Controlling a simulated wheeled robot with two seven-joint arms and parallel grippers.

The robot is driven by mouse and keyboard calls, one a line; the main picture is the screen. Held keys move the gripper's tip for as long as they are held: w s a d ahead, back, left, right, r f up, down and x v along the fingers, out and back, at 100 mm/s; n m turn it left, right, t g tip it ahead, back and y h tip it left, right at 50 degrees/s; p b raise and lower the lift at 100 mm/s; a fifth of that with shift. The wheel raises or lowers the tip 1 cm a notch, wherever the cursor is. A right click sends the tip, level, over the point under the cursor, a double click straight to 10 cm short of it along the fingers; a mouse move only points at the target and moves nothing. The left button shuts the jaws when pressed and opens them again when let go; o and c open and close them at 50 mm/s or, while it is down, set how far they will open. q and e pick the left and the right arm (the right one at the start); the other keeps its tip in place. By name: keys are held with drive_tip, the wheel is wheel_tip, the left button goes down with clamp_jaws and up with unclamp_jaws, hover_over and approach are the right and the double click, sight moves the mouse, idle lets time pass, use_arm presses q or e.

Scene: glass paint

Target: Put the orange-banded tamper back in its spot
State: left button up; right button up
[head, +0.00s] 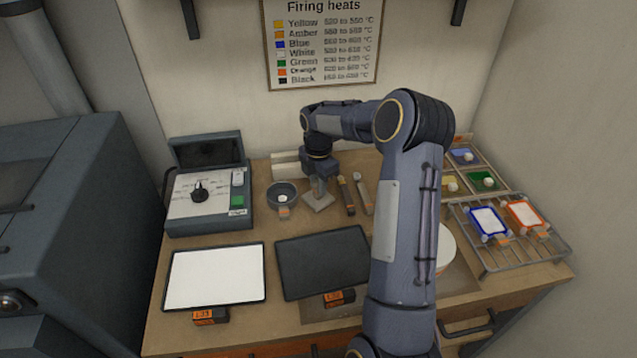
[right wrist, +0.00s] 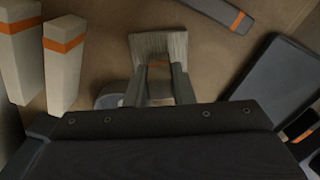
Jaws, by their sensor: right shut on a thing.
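My right gripper (head: 319,186) is shut on the orange-banded tamper, over the bench behind the dark panel. The tamper's pale grey head (head: 322,203) shows below the fingers in the head view. In the right wrist view the tamper (right wrist: 159,43) has a broad, grey, flat end, and its orange band shows between the two fingers (right wrist: 158,82). I cannot tell whether its end touches the bench. My left gripper is not in view. No marked spot for the tamper can be made out.
A small bowl (head: 283,197) stands just left of the gripper. A dark orange-banded tool (head: 346,195) and a pale one (head: 363,192) lie to the right. Pale banded blocks (right wrist: 65,62) stand close by. The dark panel (head: 322,262) lies in front; a wire rack (head: 541,254) is at right.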

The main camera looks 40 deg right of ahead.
drive_tip(key=shift+f, duration=0.1)
drive_tip(key=o, duration=1)
wheel_tip(320, 180, up, 8)
drive_tip(key=shift+f+b, duration=0.2)
drive_tip(key=shift+b, duration=0.45)
drive_tip(key=shift+s+a+r, duration=0.1)
drive_tip(key=shift+a+r, duration=0.05)
drive_tip(key=shift+r, duration=0.15)
drive_tip(key=s+a+r+m+t+y, duration=0.1)
drive_tip(key=s+a+r+m+t, duration=0.2)
drive_tip(key=s+a+r+m, duration=0.75)
drive_tip(key=s+a+f+m+t+y, duration=0.1)
drive_tip(key=s+a+f+m, duration=0.1)
drive_tip(key=s+a+m, duration=0.1)
drive_tip(key=s+a+f+m+y, duration=0.1)
drive_tip(key=s+a+f+m, duration=0.1)
drive_tip(key=s+a, duration=0.3)
drive_tip(key=s+a+f+m+t, duration=0.1)
drive_tip(key=s+a+m, duration=0.3)
drive_tip(key=s, duration=0.5)
drive_tip(key=shift+f+t+y, duration=0.3)
drive_tip(key=shift+f+y, duration=0.1)
drive_tip(key=shift+f, duration=0.25)
